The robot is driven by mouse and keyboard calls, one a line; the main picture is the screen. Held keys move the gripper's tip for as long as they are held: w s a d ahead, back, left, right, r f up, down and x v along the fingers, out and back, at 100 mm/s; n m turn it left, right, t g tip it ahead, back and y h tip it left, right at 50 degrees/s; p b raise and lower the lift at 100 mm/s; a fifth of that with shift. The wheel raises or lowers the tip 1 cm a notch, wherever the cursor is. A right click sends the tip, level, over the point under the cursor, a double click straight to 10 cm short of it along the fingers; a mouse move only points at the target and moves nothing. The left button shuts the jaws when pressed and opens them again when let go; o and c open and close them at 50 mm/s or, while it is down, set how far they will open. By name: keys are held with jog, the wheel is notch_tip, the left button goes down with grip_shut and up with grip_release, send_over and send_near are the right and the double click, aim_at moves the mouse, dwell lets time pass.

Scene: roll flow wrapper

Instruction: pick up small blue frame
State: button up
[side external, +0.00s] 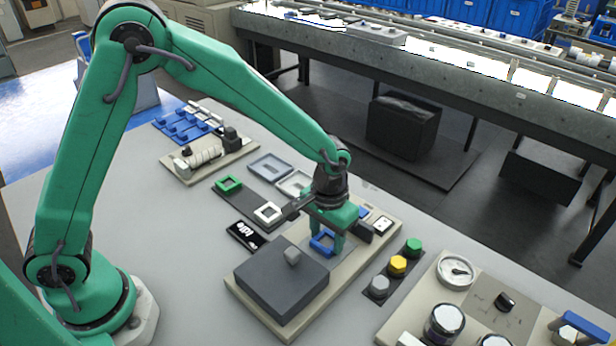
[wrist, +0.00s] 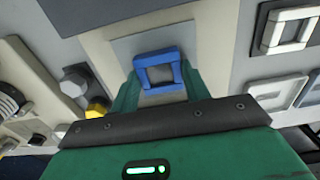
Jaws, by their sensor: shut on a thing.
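The small blue frame (side external: 321,242) is a square ring with an open middle. My gripper (side external: 327,241) is shut on it, with a green finger on either side, over a grey square plate on the beige board. In the wrist view the blue frame (wrist: 158,71) sits between the tips of the green fingers of my gripper (wrist: 158,78). I cannot tell whether the frame touches the plate (wrist: 133,48) or is just above it.
A dark grey box (side external: 281,281) stands beside my gripper on the beige board (side external: 243,299). A green frame (side external: 228,184) and a white frame (side external: 267,212) lie on a dark strip to the left. Grey, yellow and green knobs (side external: 397,266) stand to the right.

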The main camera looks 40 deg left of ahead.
jog(key=shift+r, duration=0.2)
jog(key=shift+r, duration=0.55)
jog(key=r, duration=0.3)
jog(key=shift+s+d+r, duration=0.1)
jog(key=shift+s+d, duration=0.15)
jog(key=shift+s, duration=0.05)
jog(key=s+d+r, duration=0.6)
jog(key=s, duration=0.3)
jog(key=shift+d+r, duration=0.15)
jog(key=shift+r, duration=0.05)
jog(key=shift+w, duration=0.15)
jog(key=n, duration=0.4)
send_near(326, 246)
jog(key=w+a+r, duration=0.2)
jog(key=w+a, duration=0.1)
jog(key=a, duration=0.1)
jog(key=w+a+n, duration=0.2)
jog(key=w+a, duration=0.1)
jog(key=a, duration=0.5)
jog(key=w+a+f+n, duration=0.1)
jog(key=w+a+n, duration=0.2)
jog(key=a, duration=0.5)
jog(key=shift+w+a+f, duration=0.15)
jog(key=shift+w+a, duration=0.05)
